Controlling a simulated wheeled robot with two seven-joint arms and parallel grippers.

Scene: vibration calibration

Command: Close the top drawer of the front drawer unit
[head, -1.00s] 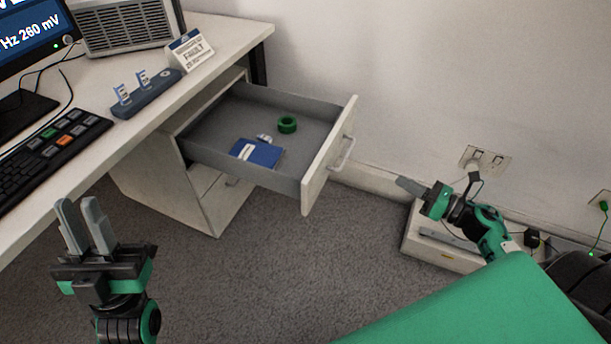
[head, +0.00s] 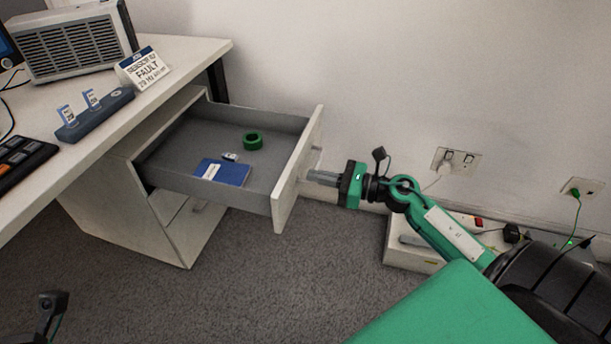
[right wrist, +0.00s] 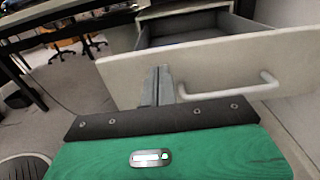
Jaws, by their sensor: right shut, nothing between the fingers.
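The white drawer unit (head: 165,225) stands under the desk, and its top drawer (head: 178,178) is pulled well out. A blue booklet (head: 222,172), a small pale item and a green ring (head: 252,141) lie inside. My right gripper (head: 312,177) is shut and empty, its tips at or very near the outside of the drawer front (head: 297,180). In the right wrist view the shut fingers (right wrist: 158,75) point at the drawer front, left of the handle (right wrist: 235,90); contact is unclear. Of my left arm only a dark piece shows at the lower left; its fingers are out of view.
A white box (head: 410,255) lies on the floor by the wall sockets. The carpet before the drawer is clear.

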